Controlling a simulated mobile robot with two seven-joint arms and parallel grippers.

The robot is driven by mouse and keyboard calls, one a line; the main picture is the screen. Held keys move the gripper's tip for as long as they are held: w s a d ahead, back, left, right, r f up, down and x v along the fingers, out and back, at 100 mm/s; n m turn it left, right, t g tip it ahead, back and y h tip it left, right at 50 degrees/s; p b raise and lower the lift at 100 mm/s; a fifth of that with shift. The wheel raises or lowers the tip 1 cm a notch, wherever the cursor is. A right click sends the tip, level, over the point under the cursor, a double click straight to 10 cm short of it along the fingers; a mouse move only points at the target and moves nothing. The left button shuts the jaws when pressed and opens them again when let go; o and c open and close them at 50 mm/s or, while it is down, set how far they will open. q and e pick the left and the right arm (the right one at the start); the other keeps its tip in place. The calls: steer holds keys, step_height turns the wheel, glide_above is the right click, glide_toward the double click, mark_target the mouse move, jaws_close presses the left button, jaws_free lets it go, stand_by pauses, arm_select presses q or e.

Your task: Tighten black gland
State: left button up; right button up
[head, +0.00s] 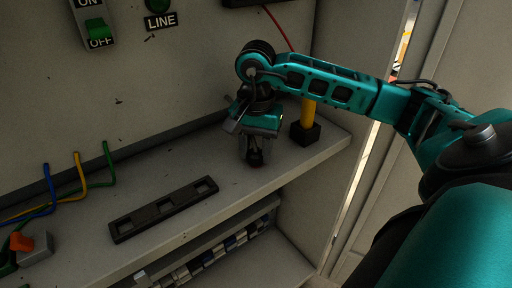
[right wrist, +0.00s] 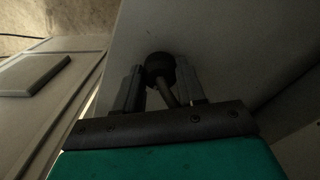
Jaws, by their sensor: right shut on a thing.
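The black gland (right wrist: 160,66) is a dark round piece between the fingertips of my right gripper (right wrist: 160,80) in the right wrist view. A grey stem or cable (right wrist: 168,95) runs from it back between the fingers. In the head view my right gripper (head: 255,158) points down at the grey shelf (head: 225,205), near its back right part. It is shut on the gland, which shows there only as a small dark shape. The gland's lower side and its seat are hidden. My left gripper is not in view.
A yellow post (head: 308,112) in a black block (head: 305,133) stands close right of the gripper. A black strip with square openings (head: 163,208) lies on the shelf. Blue, yellow and green wires (head: 78,170) and an orange-levered grey block (head: 36,248) are at left.

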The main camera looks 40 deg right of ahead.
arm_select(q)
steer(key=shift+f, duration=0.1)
arm_select(e)
steer(key=shift+m+b, duration=0.3)
steer(key=shift+m, duration=0.9)
steer(key=m, duration=0.3)
steer(key=shift+m+b, duration=0.3)
steer(key=shift+b, duration=0.05)
steer(key=m, duration=0.3)
steer(key=shift+m, duration=0.3)
steer(key=m, duration=0.2)
steer(key=shift+m, duration=0.4)
steer(key=m, duration=0.6)
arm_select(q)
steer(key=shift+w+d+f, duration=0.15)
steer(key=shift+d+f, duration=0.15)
arm_select(e)
steer(key=m, duration=0.5)
steer(key=shift+m, duration=0.3)
